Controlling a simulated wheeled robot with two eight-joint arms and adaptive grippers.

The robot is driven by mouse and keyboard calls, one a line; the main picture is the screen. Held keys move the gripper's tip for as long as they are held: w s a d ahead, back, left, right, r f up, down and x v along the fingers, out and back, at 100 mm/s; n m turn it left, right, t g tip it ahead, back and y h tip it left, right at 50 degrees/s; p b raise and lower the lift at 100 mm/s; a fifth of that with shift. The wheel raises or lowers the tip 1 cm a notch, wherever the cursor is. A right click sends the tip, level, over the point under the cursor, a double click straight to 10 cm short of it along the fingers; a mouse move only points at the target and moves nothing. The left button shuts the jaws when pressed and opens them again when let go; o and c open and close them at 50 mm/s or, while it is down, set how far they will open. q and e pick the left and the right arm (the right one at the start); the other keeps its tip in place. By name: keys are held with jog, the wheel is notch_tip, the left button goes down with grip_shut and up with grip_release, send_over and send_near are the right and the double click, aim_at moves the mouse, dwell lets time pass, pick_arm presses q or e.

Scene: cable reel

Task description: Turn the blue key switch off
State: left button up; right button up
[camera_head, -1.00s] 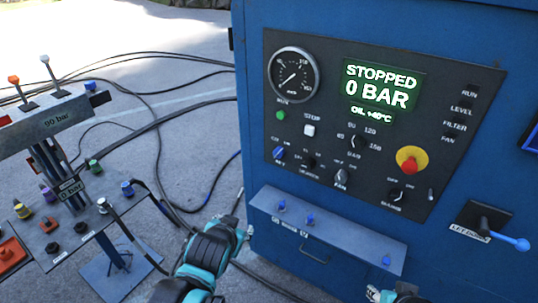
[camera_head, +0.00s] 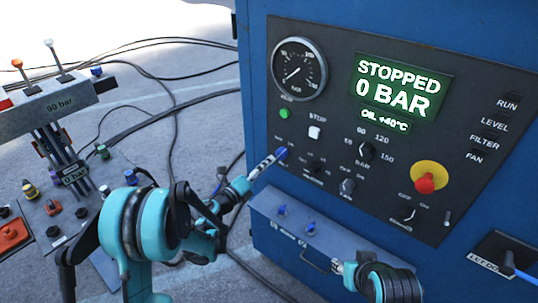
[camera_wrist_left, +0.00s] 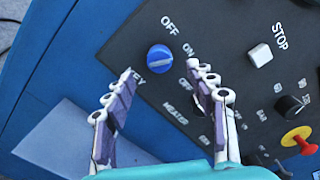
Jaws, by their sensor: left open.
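The blue key switch (camera_head: 282,153) is at the lower left of the black control panel. In the left wrist view the blue knob (camera_wrist_left: 160,57) is in full sight between the OFF and ON labels and the KEY label; I cannot tell which label it points to. My left gripper (camera_head: 268,164) reaches in from the left, with its tips close to the switch. In the left wrist view its two fingers (camera_wrist_left: 162,80) are spread apart and empty, with the knob just beyond and between the tips. My right gripper (camera_head: 342,267) shows only partly at the bottom, near the shelf.
The panel's screen (camera_head: 400,86) reads STOPPED, 0 BAR. A red stop button on a yellow base (camera_head: 427,178), a white STOP button (camera_head: 314,132) and other knobs are nearby. A blue shelf (camera_head: 330,235) juts out below the panel. A lever stand (camera_head: 55,105) is at the left.

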aim_at(278, 156)
pick_arm(q)
jog(key=x, duration=0.3)
jog(key=b+x, duration=0.1)
jog(key=x, duration=0.3)
jog(key=shift+w+d+f, duration=0.2)
jog(key=shift+d+f, duration=0.05)
jog(key=shift+d, duration=0.1)
jog(key=c, duration=1.2)
